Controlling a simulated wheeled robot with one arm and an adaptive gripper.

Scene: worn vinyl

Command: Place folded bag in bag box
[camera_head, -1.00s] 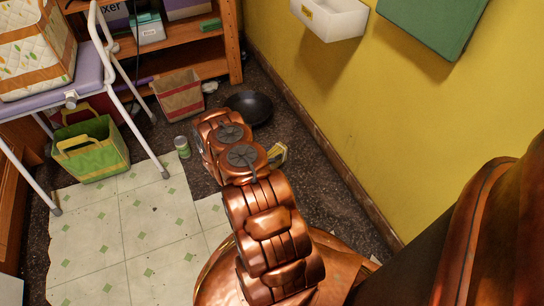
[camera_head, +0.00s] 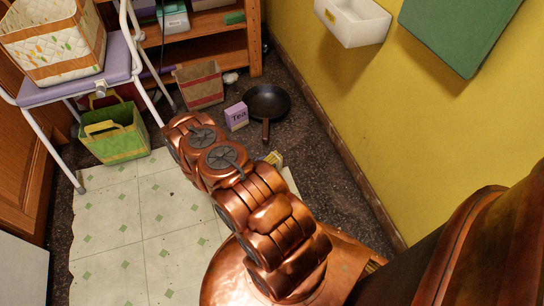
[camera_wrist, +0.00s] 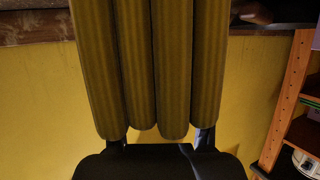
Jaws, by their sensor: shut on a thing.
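In the wrist view my gripper (camera_wrist: 160,146) is at the bottom, shut on the folded bag (camera_wrist: 142,70). The bag shows as several long, olive-yellow, ribbed folds side by side, reaching to the top edge. Its far end is out of view, and the folds cover my fingertips. A white open box (camera_head: 352,24) with a yellow label hangs on the yellow wall, top right. I cannot tell for sure whether it is the bag box. It stands apart from my arm.
A black pan (camera_head: 266,100), a purple tea box (camera_head: 237,115) and a paper bin (camera_head: 200,86) stand on the dark floor. A green bag (camera_head: 112,130) and a stool carrying a quilted basket (camera_head: 58,42) are left. Pale tiles lie clear in front.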

